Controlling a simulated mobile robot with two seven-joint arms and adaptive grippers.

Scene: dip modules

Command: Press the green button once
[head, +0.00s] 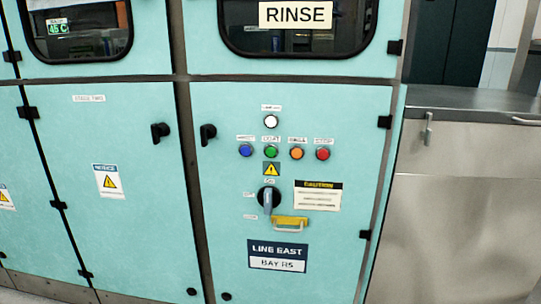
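The green button (271,152) is a small round button on the teal cabinet door (335,240) in the head view. It is second from the left in a row, between the blue button (245,151) and the orange button (297,153). A small label sits above it and a yellow warning triangle (271,169) below it. Nothing covers the button. Neither of my grippers shows in the head view.
A red button (323,154) ends the row, and a white button (271,121) sits above. A rotary switch (268,199) and a yellow handle (290,222) are lower down. Black latches (208,133) stick out at left. A metal counter (465,200) stands at right.

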